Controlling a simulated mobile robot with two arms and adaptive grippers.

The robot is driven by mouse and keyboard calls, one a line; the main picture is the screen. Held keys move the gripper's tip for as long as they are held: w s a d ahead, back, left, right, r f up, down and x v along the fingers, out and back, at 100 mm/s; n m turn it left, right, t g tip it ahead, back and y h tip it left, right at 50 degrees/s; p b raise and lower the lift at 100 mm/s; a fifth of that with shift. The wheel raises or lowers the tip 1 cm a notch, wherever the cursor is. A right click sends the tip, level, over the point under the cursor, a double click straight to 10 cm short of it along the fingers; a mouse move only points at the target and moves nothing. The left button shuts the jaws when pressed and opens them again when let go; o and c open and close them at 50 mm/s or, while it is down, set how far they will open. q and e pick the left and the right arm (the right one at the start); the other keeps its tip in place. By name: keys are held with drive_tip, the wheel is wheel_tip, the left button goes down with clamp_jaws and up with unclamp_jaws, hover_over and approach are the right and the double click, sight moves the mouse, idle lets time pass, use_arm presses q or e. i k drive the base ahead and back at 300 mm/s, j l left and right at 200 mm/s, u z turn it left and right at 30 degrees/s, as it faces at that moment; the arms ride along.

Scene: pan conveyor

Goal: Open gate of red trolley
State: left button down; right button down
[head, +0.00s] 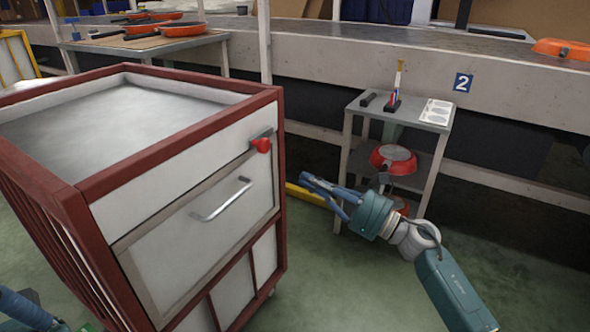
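The red trolley (181,133) stands at the left, with a red frame, pale panels and a grey top. Its front gate (205,235) is a pale panel with a metal bar handle (221,199); it sits flush in the frame and looks closed. A red latch knob (261,146) on a grey bracket sits above the gate's right end. My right gripper (322,195) is right of the trolley, apart from it, with its blue fingers spread and nothing between them. Part of my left arm shows at the bottom left corner; whether its fingers show is unclear.
A small grey shelf cart (421,115) stands behind my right gripper, with red pans (394,159) on its lower shelves. A long conveyor (330,52) runs across the back. A table (205,41) with pans is at the back left. Green floor is free at the front right.

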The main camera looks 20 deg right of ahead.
sight(167, 259)
drive_tip(key=k, duration=1)
